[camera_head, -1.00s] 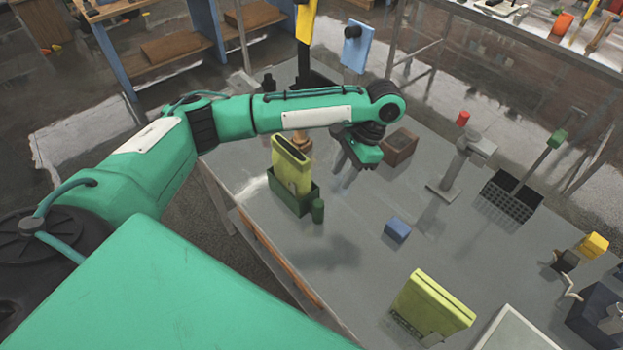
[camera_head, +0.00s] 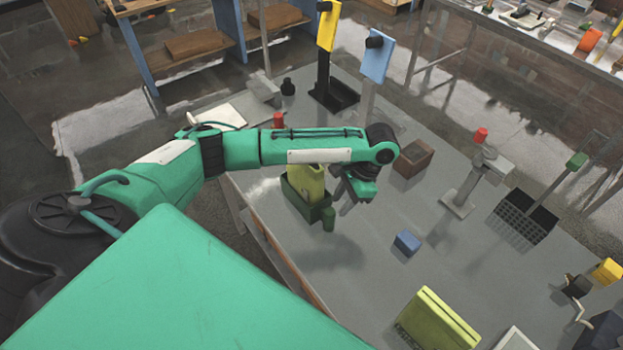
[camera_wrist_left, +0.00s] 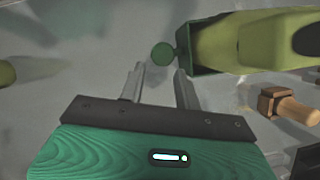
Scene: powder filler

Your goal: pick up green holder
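The dark green holder (camera_head: 299,203) stands on the grey table with a yellow-green piece (camera_head: 306,181) upright in it. A small green cylinder (camera_head: 328,218) sits at its near right corner. My left gripper (camera_head: 344,208) hangs close to the right of the holder, and my arm partly hides the yellow-green piece. In the left wrist view the two grey fingers (camera_wrist_left: 159,70) are apart with nothing between them. The green cylinder (camera_wrist_left: 163,54) lies just beyond the fingertips, and the holder (camera_wrist_left: 197,52) is beside it to the right. My right gripper is out of view.
A brown box (camera_head: 414,160) stands behind my gripper. A blue block (camera_head: 407,242) and another yellow-green piece (camera_head: 437,322) are nearer on the table. A grey stand (camera_head: 463,190) is to the right. The table between the holder and blue block is clear.

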